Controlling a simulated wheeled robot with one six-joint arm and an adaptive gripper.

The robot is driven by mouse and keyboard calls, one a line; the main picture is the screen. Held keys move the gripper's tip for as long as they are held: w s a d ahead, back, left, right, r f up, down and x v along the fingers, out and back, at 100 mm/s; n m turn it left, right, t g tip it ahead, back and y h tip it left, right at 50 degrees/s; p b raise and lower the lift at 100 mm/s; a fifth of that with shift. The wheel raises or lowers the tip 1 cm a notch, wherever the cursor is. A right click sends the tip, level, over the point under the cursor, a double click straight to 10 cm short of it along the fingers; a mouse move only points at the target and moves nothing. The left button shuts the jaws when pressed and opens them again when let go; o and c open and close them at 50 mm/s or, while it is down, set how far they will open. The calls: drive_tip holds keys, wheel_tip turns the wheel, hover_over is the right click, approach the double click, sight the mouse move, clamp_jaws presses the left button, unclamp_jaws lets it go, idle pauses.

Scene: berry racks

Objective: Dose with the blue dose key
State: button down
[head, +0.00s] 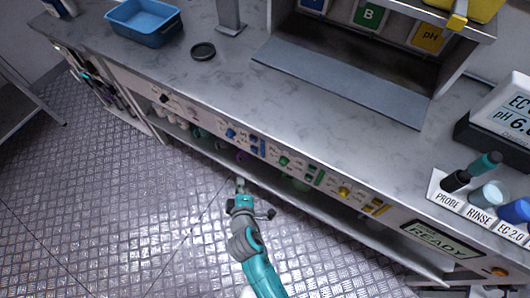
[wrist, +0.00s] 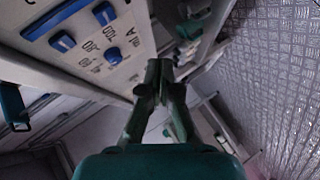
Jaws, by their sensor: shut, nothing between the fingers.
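Blue controls sit on the white front panel (head: 305,172) under the counter. In the head view these are a blue knob (head: 230,134) and a blue strip (head: 262,147). The wrist view shows blue knobs (wrist: 62,41) and (wrist: 112,55), and a long blue strip (wrist: 70,18), close on the left. I cannot tell which of them is the dose key. My gripper (head: 240,184) is in front of and below the panel, apart from it. In the wrist view its fingertips (wrist: 160,68) are together, empty, to the right of the blue controls.
Green (head: 284,160) and yellow (head: 344,191) knobs continue along the panel to the right. A lower shelf edge (head: 325,212) runs below it. A probe rack (head: 452,194) and a READY display (head: 442,240) are at right. The metal floor (head: 110,200) at left is clear.

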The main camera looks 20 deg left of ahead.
sight(254, 149)
drive_tip(key=shift+w+a+r+n, duration=0.15)
drive_tip(key=shift+a+r, duration=0.1)
drive_tip(key=shift+a, duration=0.4)
drive_tip(key=shift+a+r+n, duration=0.15)
drive_tip(key=shift+a+r, duration=0.1)
drive_tip(key=shift+a, duration=0.35)
drive_tip(key=w, duration=0.8)
drive_tip(key=shift+w+d, duration=0.4)
drive_tip(key=shift+w, duration=0.1)
idle(0.6)
drive_tip(key=shift+w+d, duration=0.1)
drive_tip(key=shift+w, duration=0.2)
drive_tip(key=shift+w, duration=0.45)
idle(0.8)
drive_tip(key=shift+s, duration=0.9)
